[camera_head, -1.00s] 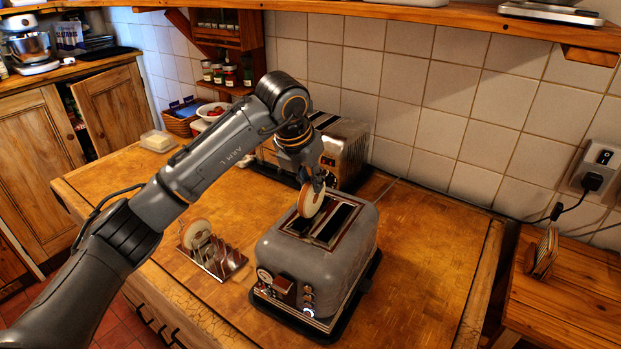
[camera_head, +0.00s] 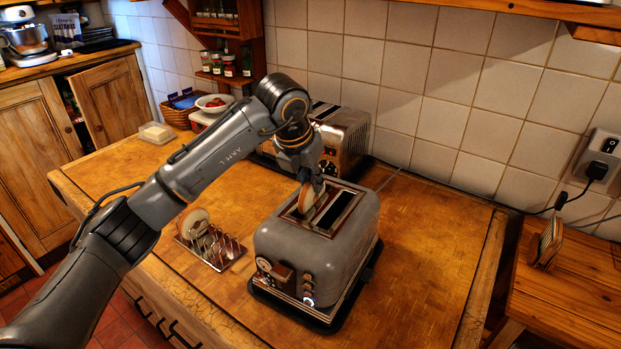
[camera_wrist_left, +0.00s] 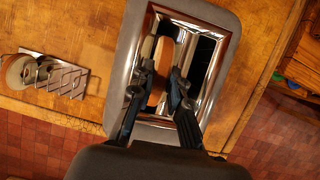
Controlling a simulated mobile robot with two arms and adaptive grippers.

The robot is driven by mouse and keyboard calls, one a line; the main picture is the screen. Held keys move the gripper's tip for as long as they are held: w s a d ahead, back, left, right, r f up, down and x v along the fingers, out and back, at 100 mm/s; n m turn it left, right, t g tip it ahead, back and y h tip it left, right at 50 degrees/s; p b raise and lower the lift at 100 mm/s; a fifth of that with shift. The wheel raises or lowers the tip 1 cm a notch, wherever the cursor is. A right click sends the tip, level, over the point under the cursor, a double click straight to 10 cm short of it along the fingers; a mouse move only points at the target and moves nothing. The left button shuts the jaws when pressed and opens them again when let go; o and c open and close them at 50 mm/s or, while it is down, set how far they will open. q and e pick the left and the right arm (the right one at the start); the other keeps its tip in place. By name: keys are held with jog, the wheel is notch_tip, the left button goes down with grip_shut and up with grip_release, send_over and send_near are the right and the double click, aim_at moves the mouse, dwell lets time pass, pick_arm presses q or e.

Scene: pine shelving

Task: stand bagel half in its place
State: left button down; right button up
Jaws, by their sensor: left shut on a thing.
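My left gripper (camera_head: 308,182) is shut on a bagel half (camera_head: 306,198), which it holds upright at the grey toaster (camera_head: 318,255). In the left wrist view, the bagel half (camera_wrist_left: 161,72) shows nearly edge-on between the fingers (camera_wrist_left: 163,86), lined up with the left of the toaster's two slots. The right slot looks empty. I cannot tell how far its lower edge is inside the slot. Another bagel half (camera_head: 192,221) stands in the wire toast rack (camera_head: 222,249) left of the toaster. My right gripper is not in view.
A second metal appliance (camera_head: 343,135) stands behind the toaster by the tiled wall. A butter dish (camera_head: 156,132), basket (camera_head: 180,112) and bowl (camera_head: 214,103) are at the back left. A wooden holder (camera_head: 546,244) stands on the right-hand counter. The worktop right of the toaster is clear.

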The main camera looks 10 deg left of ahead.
pick_arm(q)
jog(key=shift+f, duration=0.35)
jog(key=c, duration=0.7)
grip_release()
jog(key=shift+r+p, duration=2.15)
jog(key=shift+r, duration=1.9)
